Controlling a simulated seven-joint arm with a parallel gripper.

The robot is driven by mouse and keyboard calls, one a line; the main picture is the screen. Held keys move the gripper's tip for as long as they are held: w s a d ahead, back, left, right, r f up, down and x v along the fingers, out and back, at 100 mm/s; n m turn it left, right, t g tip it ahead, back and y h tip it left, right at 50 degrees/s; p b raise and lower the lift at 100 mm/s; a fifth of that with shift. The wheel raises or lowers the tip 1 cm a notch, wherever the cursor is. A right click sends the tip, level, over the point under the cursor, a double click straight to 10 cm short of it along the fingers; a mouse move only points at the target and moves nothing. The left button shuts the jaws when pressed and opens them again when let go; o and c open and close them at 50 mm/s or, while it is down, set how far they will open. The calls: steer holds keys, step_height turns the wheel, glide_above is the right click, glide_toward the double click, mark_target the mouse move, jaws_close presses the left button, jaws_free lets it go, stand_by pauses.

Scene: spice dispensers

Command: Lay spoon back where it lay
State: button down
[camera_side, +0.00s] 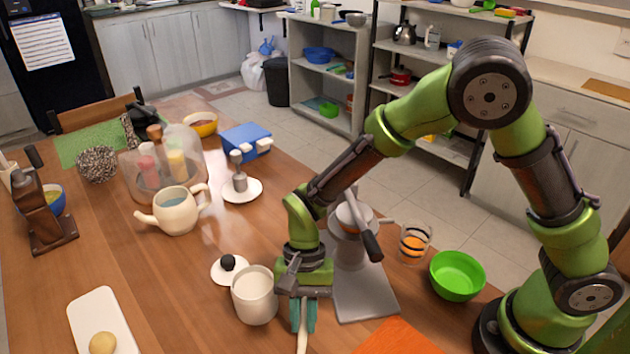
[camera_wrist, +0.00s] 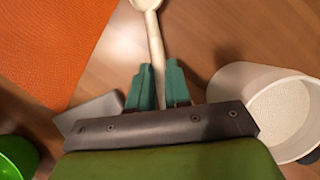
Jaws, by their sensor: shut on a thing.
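My gripper (camera_side: 303,315) points down over the near part of the wooden table, beside a cream jar. Its teal fingers are shut on the cream spoon (camera_side: 302,343). In the wrist view the spoon (camera_wrist: 154,40) runs up from between the fingertips (camera_wrist: 157,75), its bowl end cut by the top edge. The side view shows only a short pale piece below the fingers. I cannot tell whether the spoon touches the table.
The open cream jar (camera_side: 255,300) stands just left of my gripper, its lid (camera_side: 229,268) behind it. A grey dispenser stand (camera_side: 368,290) is close on the right. An orange mat (camera_wrist: 45,40) lies nearby. A green bowl (camera_side: 457,276) and striped glass (camera_side: 414,243) stand farther right.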

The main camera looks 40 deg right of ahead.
steer(key=c, duration=1.1)
jaws_free()
steer(key=shift+f, duration=0.15)
steer(key=v, duration=1.2)
steer(key=s+d+r+n+t, duration=0.1)
steer(key=s+d+r+t, duration=0.2)
steer(key=d, duration=0.3)
steer(key=s+d+r+n+t, duration=0.2)
steer(key=s+d+r+t, duration=0.1)
steer(key=d+r+t, duration=0.1)
steer(key=s+d+r+n+t+h, duration=0.1)
steer(key=s+d+r+n+t, duration=0.1)
steer(key=d+r, duration=0.3)
steer(key=shift+s+d+r+t, duration=0.2)
steer(key=shift+s+d+t, duration=0.15)
steer(key=shift+d, duration=0.4)
steer(key=shift+s+d+r+t, duration=0.2)
steer(key=shift+s+d+t, duration=0.15)
steer(key=shift+d, duration=0.35)
